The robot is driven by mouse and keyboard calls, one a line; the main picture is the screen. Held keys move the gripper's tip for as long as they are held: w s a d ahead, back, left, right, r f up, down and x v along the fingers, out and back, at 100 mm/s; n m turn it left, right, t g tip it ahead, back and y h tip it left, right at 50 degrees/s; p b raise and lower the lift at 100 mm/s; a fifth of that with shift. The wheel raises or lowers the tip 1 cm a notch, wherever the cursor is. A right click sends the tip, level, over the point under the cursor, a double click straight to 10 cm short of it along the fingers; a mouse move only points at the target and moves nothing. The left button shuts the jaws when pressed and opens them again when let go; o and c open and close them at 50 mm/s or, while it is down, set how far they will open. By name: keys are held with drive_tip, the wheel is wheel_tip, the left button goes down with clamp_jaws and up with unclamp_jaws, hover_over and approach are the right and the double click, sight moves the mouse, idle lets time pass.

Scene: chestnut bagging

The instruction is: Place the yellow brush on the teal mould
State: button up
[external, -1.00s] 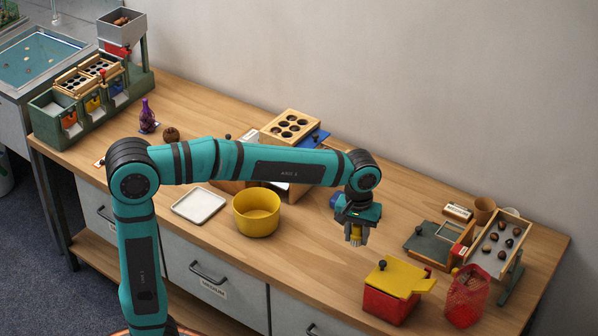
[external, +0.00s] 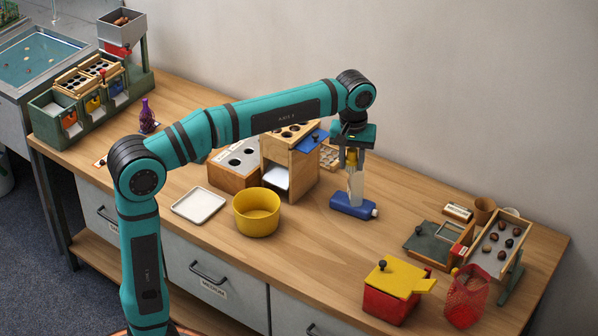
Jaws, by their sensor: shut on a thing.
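My gripper (external: 354,170) points down above the middle of the table, shut on a small yellow thing, likely the yellow brush (external: 351,157). Its ends are partly covered by the fingers. Just below is a pale upright piece (external: 356,186) at the blue object with a white cap (external: 352,207). I cannot tell whether this piece belongs to the blue object. No clearly teal mould can be picked out. A dark grey-green panel with a black knob (external: 430,253) lies on the right side of the table, apart from my gripper.
A yellow bowl (external: 256,224) and white tray (external: 199,206) stand left of centre. A wooden box (external: 291,165) stands behind them. A red box with yellow lid (external: 392,303), a red net (external: 466,297) and a chestnut tray (external: 518,226) stand right. Table between blue object and panel is clear.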

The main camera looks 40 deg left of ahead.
drive_tip(key=w+a+n, duration=0.2)
drive_tip(key=w+a, duration=0.3)
drive_tip(key=a, duration=0.6)
drive_tip(key=w+a+n, duration=0.2)
drive_tip(key=w+a, duration=0.3)
drive_tip(key=a, duration=0.5)
drive_tip(key=w+a+n, duration=0.2)
drive_tip(key=w+a, duration=0.2)
drive_tip(key=a, duration=0.7)
drive_tip(key=s+a+n, duration=0.3)
drive_tip(key=a+n, duration=0.3)
drive_tip(key=a, duration=2.7)
drive_tip(key=f, duration=2.8)
drive_tip(key=shift+s+d+f, duration=0.1)
drive_tip(key=shift+s+f, duration=0.05)
drive_tip(key=shift+s, duration=0.05)
drive_tip(key=o, duration=0.6)
drive_tip(key=shift+f, duration=0.15)
drive_tip(key=o, duration=0.4)
